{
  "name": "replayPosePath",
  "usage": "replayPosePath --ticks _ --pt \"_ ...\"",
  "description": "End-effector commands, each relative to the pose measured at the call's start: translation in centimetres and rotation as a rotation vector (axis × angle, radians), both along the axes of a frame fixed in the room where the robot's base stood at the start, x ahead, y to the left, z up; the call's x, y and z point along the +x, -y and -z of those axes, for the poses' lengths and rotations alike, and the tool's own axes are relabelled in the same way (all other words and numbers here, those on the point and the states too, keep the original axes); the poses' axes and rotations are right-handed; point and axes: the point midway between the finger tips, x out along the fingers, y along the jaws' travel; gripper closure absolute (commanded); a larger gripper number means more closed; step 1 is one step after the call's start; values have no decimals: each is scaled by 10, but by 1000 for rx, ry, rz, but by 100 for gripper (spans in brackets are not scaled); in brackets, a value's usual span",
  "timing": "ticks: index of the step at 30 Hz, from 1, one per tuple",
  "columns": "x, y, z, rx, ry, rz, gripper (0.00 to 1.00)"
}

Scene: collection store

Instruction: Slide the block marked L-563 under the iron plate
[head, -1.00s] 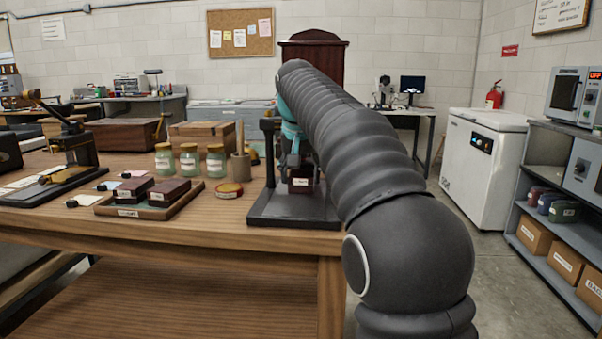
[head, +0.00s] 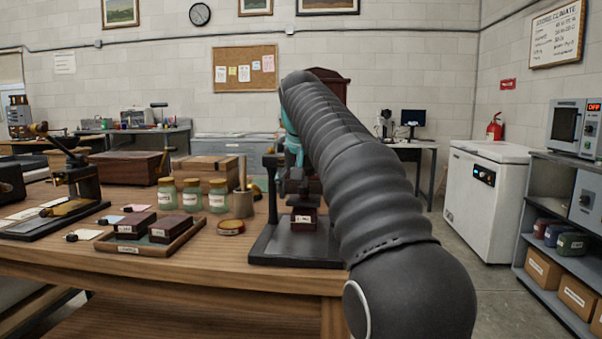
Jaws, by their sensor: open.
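A black press (head: 270,205) stands at the table's right corner. A dark red-brown block (head: 304,222) with a white label sits on its base; the label is too small to read. A dark piece is directly above the block, but I cannot tell whether it is the iron plate. My gripper (head: 292,184) is at the press, above the block and mostly hidden behind my arm. It is open; its fingertips are not clear. Two more dark labelled blocks, a left one (head: 134,226) and a right one (head: 170,229), lie in a wooden tray (head: 128,248) left of the press.
Several glass jars (head: 192,197), a wooden cup (head: 242,204) and a small round tin (head: 231,228) stand between tray and press. Another dark device (head: 75,190) is at the left. A white freezer (head: 480,195) and a shelf unit (head: 540,225) stand right, beyond open floor.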

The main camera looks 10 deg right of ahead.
Motion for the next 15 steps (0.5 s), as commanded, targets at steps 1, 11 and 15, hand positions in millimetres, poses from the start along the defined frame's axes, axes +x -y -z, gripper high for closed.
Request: replayPosePath --ticks 1,11,15 --pt "-3 -4 -10 1 1 -4 9" --pt "-21 -13 -49 4 -10 -8 9" --pt "-25 -14 -56 5 -13 -7 9"
